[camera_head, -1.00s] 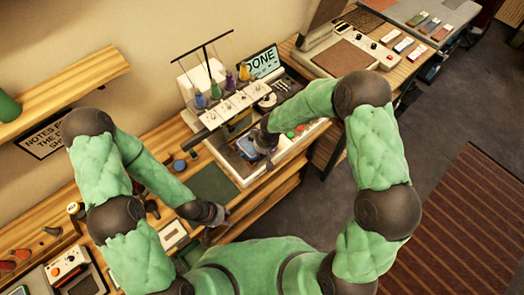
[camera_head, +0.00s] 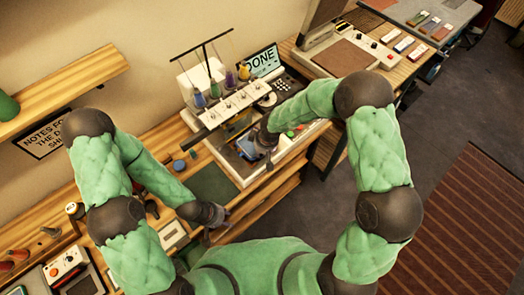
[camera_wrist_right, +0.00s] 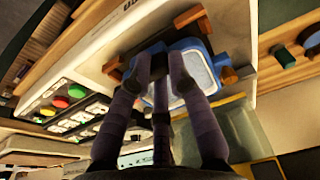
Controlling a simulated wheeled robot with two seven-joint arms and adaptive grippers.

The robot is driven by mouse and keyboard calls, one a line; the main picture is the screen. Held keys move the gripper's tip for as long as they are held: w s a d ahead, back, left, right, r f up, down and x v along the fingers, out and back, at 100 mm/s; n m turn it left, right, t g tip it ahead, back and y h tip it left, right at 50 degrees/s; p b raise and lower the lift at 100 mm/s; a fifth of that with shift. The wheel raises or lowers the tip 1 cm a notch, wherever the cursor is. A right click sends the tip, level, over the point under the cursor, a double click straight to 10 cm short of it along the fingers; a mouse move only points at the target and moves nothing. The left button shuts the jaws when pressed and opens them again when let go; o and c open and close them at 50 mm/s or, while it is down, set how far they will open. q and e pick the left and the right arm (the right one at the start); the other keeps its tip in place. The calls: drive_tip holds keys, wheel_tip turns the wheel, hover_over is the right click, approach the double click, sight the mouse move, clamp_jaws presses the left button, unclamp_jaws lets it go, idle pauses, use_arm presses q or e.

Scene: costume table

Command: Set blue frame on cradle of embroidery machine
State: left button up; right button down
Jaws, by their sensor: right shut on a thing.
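The white embroidery machine (camera_head: 192,88) stands at the back of the table, with several thread spools above it and a screen reading DONE. My right gripper (camera_head: 262,150) is low at its front, shut on the blue frame (camera_head: 246,148). In the right wrist view, the fingers (camera_wrist_right: 160,62) grip the near edge of the blue frame (camera_wrist_right: 190,44), which has a pale centre. Small brown blocks (camera_wrist_right: 232,75) sit at both sides of the frame. I cannot tell whether the frame rests on the cradle. My left gripper (camera_head: 218,214) is apart from the machine, low over the table's front; its fingers are unclear.
A dark green mat (camera_head: 213,184) lies left of the machine. A press with a brown pad (camera_head: 346,57) stands at the right. A control box (camera_head: 68,262) is at the lower left. The wooden shelf (camera_head: 75,90) juts from the wall.

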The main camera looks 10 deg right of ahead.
drive_tip(key=shift+b+x, duration=0.85)
drive_tip(key=shift+b, duration=0.1)
idle(0.7)
drive_tip(key=c, duration=1.1)
unclamp_jaws()
drive_tip(key=shift+s+d, duration=0.1)
drive_tip(key=shift+s, duration=0.05)
drive_tip(key=shift+r, duration=0.15)
drive_tip(key=shift+w+a+p+v, duration=0.15)
drive_tip(key=shift+w+p+v, duration=0.05)
drive_tip(key=shift+p+v, duration=0.75)
drive_tip(key=shift+w+a+p+v, duration=0.15)
drive_tip(key=shift+p+v, duration=0.45)
drive_tip(key=shift+v, duration=0.6)
drive_tip(key=shift+d, duration=0.1)
drive_tip(key=shift+s+d+r, duration=0.5)
drive_tip(key=shift+s+d, duration=0.05)
drive_tip(key=shift+s, duration=0.3)
drive_tip(key=shift+s+d+r, duration=0.5)
drive_tip(key=shift+s+d, duration=0.05)
drive_tip(key=shift+s, duration=0.3)
drive_tip(key=shift+s+d+r, duration=0.55)
drive_tip(key=shift+s, duration=0.25)
